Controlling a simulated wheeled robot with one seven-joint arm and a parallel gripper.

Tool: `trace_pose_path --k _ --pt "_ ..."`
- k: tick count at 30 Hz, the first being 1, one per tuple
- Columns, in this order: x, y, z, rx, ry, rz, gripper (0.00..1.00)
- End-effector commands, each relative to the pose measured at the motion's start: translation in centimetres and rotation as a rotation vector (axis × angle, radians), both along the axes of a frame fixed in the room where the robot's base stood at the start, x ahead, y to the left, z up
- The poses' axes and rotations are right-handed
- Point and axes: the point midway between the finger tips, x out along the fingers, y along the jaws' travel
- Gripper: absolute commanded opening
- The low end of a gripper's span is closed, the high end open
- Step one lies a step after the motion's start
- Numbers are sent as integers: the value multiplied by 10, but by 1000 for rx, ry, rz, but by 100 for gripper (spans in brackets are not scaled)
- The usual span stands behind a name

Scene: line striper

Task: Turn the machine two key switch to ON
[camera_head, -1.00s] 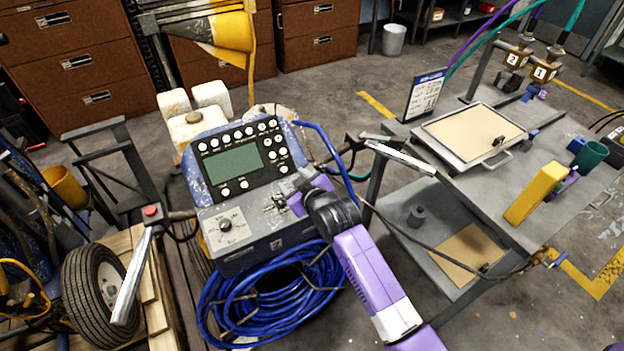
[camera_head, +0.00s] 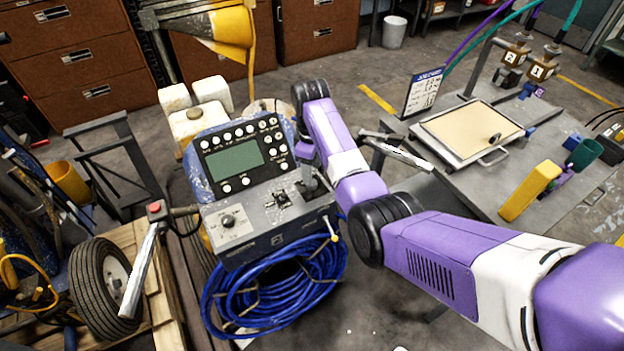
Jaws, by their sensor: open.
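The striper machine's blue and grey control box (camera_head: 250,225) stands left of centre, with a dark screen and rows of round buttons on its upper panel. A small dark switch (camera_head: 282,198), which looks like the key switch, sits on the lower grey panel. Its setting and markings are too small to read. A round dial (camera_head: 227,220) sits at the panel's left.
A blue hose coil (camera_head: 270,290) hangs below the box. Handlebars (camera_head: 140,270) flank it on both sides. A grey cart (camera_head: 450,195) at right holds a framed tray, a yellow block and a green cup.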

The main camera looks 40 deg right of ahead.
Motion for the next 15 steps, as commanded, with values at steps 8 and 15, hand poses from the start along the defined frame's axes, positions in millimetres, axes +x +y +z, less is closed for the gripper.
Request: trace_pose_path --k 8,15 --pt "0 -1 -41 1 1 -1 52" --pt "1 -1 -53 -1 -3 -1 52"
